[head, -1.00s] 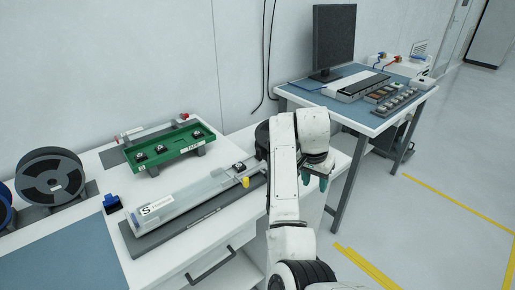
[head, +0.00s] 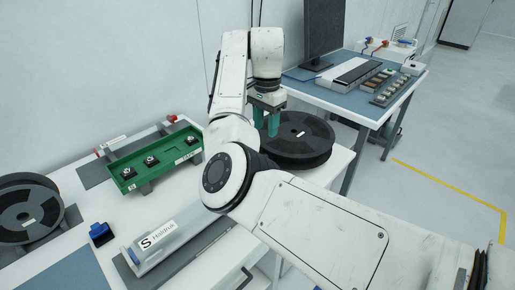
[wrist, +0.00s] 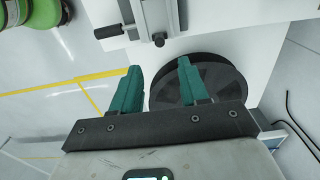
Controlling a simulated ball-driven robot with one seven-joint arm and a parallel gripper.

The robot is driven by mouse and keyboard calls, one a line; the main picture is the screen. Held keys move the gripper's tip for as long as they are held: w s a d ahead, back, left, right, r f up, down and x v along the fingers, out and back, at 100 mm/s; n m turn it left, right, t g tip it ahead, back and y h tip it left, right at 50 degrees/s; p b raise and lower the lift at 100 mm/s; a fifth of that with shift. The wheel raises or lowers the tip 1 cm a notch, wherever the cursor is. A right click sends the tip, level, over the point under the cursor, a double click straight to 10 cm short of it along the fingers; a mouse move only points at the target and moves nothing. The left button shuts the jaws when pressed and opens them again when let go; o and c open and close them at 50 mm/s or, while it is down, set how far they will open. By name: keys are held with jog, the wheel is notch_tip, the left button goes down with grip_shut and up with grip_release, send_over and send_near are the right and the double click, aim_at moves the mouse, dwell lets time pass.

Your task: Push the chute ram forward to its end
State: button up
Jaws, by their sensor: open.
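The long grey chute (head: 185,229) lies on the white bench at lower left in the head view, with a white label on its near end. My arm hides its far end, and I cannot make out the ram in the head view. In the wrist view a grey rail-like part (wrist: 157,14) with a small dark knob shows at the top; I cannot tell whether it is the ram. My gripper (head: 267,123) points down, open and empty, above a black reel at the bench's right end. Its green fingers also show in the wrist view (wrist: 160,88), apart from the rail.
The black reel (head: 297,135) lies flat under my gripper. A green tray (head: 157,164) with several black parts stands behind the chute. Another reel (head: 27,214) and a blue item (head: 100,233) are at left. A second table (head: 345,97) with a monitor stands at right.

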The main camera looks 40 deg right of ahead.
notch_tip(320, 180, down, 11)
jog(key=shift+r+p, duration=0.2)
jog(key=shift+p, duration=0.35)
grip_shut()
dwell(0.5)
jog(key=shift+a, duration=0.1)
